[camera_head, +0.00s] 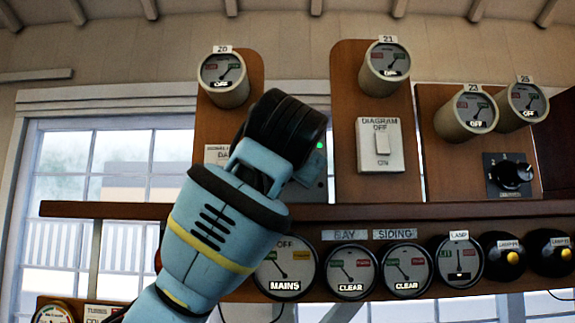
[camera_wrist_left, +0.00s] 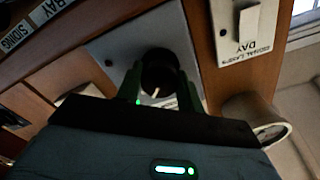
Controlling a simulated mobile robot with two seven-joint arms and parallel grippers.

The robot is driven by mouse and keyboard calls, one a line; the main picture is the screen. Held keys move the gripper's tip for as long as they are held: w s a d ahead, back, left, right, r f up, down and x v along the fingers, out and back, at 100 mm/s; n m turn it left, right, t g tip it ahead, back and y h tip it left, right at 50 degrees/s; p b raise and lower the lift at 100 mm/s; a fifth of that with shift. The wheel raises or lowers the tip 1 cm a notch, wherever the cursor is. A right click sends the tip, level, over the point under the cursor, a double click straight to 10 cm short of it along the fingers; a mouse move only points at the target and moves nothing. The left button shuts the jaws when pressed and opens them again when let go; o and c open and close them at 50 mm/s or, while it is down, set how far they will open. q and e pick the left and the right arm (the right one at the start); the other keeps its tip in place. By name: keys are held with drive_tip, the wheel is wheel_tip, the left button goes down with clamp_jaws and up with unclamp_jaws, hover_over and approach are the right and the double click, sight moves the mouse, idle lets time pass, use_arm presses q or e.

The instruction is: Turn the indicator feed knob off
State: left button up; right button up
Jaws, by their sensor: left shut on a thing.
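A dark round knob (camera_wrist_left: 158,66) with a short white pointer mark sits on a grey plate (camera_wrist_left: 112,45) in the left wrist view. My left gripper (camera_wrist_left: 160,88) has its fingers on both sides of this knob and is shut on it. In the head view my left gripper (camera_head: 283,135) covers the knob. I cannot read a label for the knob. My right gripper is not in view.
A DIAGRAM switch (camera_head: 381,145) stands right of my gripper, and a second switch plate (camera_head: 214,154) is partly hidden at its left. Another black rotary knob (camera_head: 512,175) is at the far right. A shelf (camera_head: 430,213) runs above a row of round dials.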

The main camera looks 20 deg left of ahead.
use_arm(q)
drive_tip(key=n, duration=0.5)
drive_tip(key=shift+d, duration=0.1)
drive_tip(key=shift+n, duration=2.1)
drive_tip(key=o, duration=1)
drive_tip(key=shift+v, duration=4)
drive_tip(key=shift+r, duration=0.1)
